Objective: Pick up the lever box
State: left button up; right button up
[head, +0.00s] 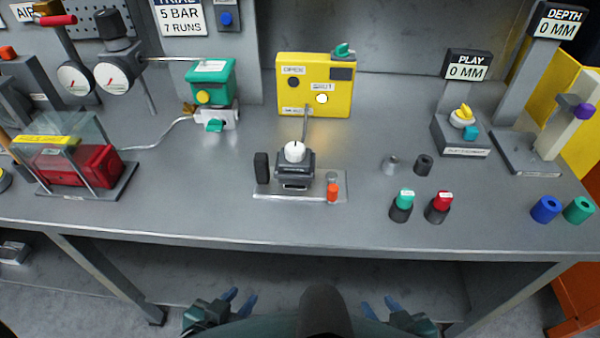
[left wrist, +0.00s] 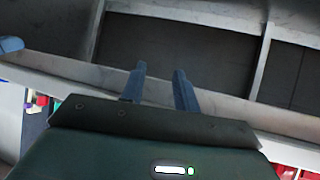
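A yellow box (head: 315,85) with OPEN and SHUT labels and a small teal lever (head: 343,50) on top stands at the back middle of the bench. A green box (head: 211,82) with a yellow knob stands to its left, above a white fitting with a teal handle (head: 214,125). No label reads "lever box", so I cannot tell for sure which is meant. My left gripper (head: 239,298) is open and empty, low in front of the bench; its parted fingers also show in the left wrist view (left wrist: 159,72). My right gripper (head: 381,306) is open and empty, also in front of the bench.
The grey bench (head: 190,205) has its front edge between my grippers and the boxes. A plate with a dark valve block (head: 295,170) and upright stem stands before the yellow box. A red item under a clear guard (head: 85,165) is left; teal and red capped cylinders (head: 403,204) are right.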

aim_at(260, 158)
pick_arm(q)
jog(key=w+d+r+n+g, duration=0.1)
jog(key=w+d+r+n, duration=0.1)
jog(key=r+n, duration=0.3)
jog(key=w+d+r+n+g+h, duration=0.1)
jog(key=w+d+r+n+g, duration=0.1)
jog(key=w+r+n, duration=0.2)
jog(key=w+d+r+n+g+h, duration=0.1)
jog(key=w+d+r+n, duration=0.2)
jog(key=r+n, duration=0.3)
jog(key=shift+w+n, duration=0.3)
jog(key=shift+n, duration=0.6)
jog(key=w+r+m, duration=0.1)
jog(key=w+r+m+g, duration=0.1)
jog(key=m, duration=0.1)
jog(key=w+r+m+y, duration=0.1)
jog(key=m, duration=0.1)
jog(key=shift+w+g, duration=0.3)
jog(key=shift+w, duration=0.05)
jog(key=w+a+r+m+y, duration=0.4)
jog(key=w+r+m+y, duration=0.1)
jog(key=r+m, duration=0.45)
jog(key=shift+n+g, duration=0.4)
jog(key=shift+n, duration=0.05)
jog(key=x, duration=1)
jog(key=shift+w+a+f, duration=0.1)
jog(key=shift+w+f, duration=0.15)
jog(key=shift+f, duration=0.05)
grip_shut()
